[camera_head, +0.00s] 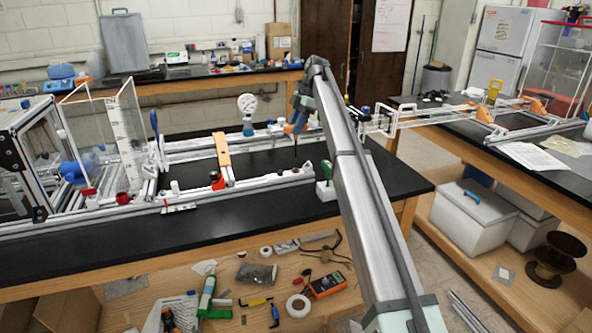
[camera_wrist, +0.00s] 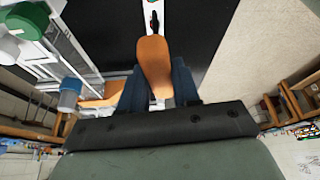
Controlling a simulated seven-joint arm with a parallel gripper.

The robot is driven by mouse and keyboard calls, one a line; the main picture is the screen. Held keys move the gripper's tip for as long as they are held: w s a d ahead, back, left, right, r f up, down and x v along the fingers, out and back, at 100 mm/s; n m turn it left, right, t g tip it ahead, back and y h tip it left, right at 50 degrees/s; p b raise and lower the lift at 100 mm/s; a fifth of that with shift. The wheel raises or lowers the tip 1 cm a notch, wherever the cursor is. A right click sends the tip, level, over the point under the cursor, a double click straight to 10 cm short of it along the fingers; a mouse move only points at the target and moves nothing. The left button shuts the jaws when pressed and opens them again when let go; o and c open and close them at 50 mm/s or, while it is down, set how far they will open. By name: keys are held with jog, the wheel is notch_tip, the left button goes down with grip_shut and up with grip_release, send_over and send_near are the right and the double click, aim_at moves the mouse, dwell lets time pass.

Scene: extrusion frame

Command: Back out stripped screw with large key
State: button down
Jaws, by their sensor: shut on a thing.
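My gripper (camera_head: 298,118) is above the front rail of the extrusion frame (camera_head: 265,183), near its right end. It is shut on an orange handle (camera_wrist: 153,62), which sits between its blue fingers in the wrist view (camera_wrist: 158,88). In the head view a thin dark shaft (camera_head: 295,150) points down from the handle towards the rail. This looks like the large key, held roughly upright. I cannot tell whether its tip touches anything. The stripped screw is too small or hidden to make out.
A white block with a green part (camera_head: 325,190) stands at the rail's right end. A round gauge (camera_head: 247,104) stands behind.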

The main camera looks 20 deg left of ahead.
jog(key=shift+s+a, duration=0.1)
jog(key=shift+s+a, duration=0.2)
jog(key=shift+a, duration=0.1)
jog(key=s, duration=0.6)
jog(key=w+m+t, duration=0.1)
jog(key=m, duration=0.4)
jog(key=w+m+t+y, duration=0.1)
jog(key=w+m+t, duration=0.1)
jog(key=m, duration=0.3)
jog(key=w+d+m+t, duration=0.1)
jog(key=w+m+t, duration=0.1)
jog(key=m, duration=0.2)
jog(key=shift+w+d+r+m, duration=0.15)
jog(key=shift+r+m, duration=0.1)
jog(key=shift+m, duration=0.15)
jog(key=m, duration=0.1)
jog(key=m+t, duration=0.1)
jog(key=w+m, duration=0.1)
jog(key=shift+a+r+m, duration=0.2)
jog(key=shift+a+m, duration=0.05)
jog(key=shift+m, duration=0.05)
jog(key=shift+w+m+t+h, duration=0.1)
jog(key=shift+m+t+h, duration=0.35)
jog(key=shift+m, duration=0.45)
